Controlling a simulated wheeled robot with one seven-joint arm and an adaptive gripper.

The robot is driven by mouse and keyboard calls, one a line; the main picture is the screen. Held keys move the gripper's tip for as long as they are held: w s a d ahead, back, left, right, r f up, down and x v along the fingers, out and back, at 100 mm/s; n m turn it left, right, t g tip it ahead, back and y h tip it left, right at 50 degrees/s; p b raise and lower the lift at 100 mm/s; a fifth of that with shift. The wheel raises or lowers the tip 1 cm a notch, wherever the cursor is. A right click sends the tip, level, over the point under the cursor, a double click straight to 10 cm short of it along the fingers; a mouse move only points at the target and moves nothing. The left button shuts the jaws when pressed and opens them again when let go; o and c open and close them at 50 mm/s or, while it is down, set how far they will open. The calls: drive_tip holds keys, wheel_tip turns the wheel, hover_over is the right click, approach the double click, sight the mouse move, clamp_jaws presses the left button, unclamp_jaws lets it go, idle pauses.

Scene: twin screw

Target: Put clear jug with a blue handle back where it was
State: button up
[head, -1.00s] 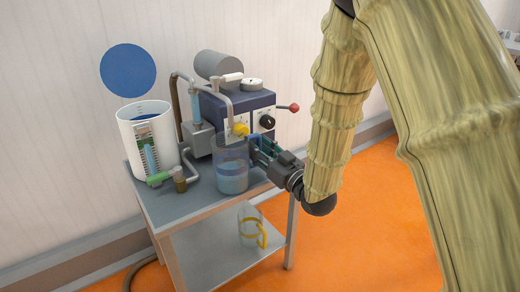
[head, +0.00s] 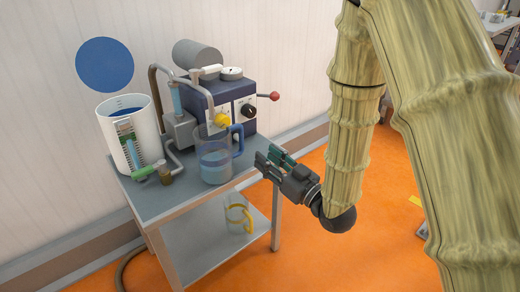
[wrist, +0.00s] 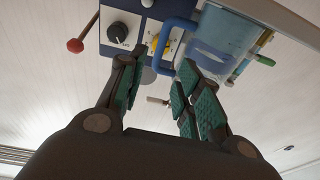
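The clear jug with a blue handle (head: 215,160) stands upright on the top of the grey cart (head: 185,195), in front of the machine, with bluish liquid inside. Its blue handle (head: 238,140) points right, toward my gripper. My gripper (head: 270,163) is open and empty, apart from the jug and to its right, near the cart's right edge. In the wrist view my gripper's green-padded fingers (wrist: 155,85) are spread, with the jug (wrist: 225,35) and its blue handle (wrist: 180,35) beyond them.
The machine (head: 230,105) with knobs and a red-tipped lever (head: 274,96) stands behind the jug. A white container (head: 128,135) with blue liquid is at the left. A clear jug with a yellow handle (head: 236,215) sits on the lower shelf.

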drive_tip(key=shift+s+d, duration=0.2)
drive_tip(key=shift+s, duration=0.1)
drive_tip(key=s+d+f+m+g+h, duration=0.2)
drive_tip(key=s+d+f+h, duration=0.1)
drive_tip(key=f, duration=0.7)
drive_tip(key=s+d+f+m+g+h, duration=0.2)
drive_tip(key=s+d+f+h, duration=0.15)
drive_tip(key=f, duration=0.65)
drive_tip(key=s+d+f+m+g+h, duration=0.15)
drive_tip(key=s+f, duration=0.25)
drive_tip(key=f, duration=0.6)
drive_tip(key=s+d+f+m+g+h, duration=0.1)
drive_tip(key=s+d+f+g, duration=0.1)
drive_tip(key=s+f, duration=0.3)
drive_tip(key=s+d+f+g+h, duration=0.2)
drive_tip(key=s+d+f+g, duration=0.1)
drive_tip(key=s, duration=0.9)
drive_tip(key=s+d+f+m+g+h, duration=0.1)
drive_tip(key=s+d+f+g, duration=0.1)
drive_tip(key=s+f+g, duration=0.2)
drive_tip(key=s+f, duration=0.3)
drive_tip(key=s, duration=0.2)
drive_tip(key=shift+d+f+m+g, duration=0.15)
drive_tip(key=shift+f+m+g, duration=0.05)
drive_tip(key=shift+m+g, duration=0.15)
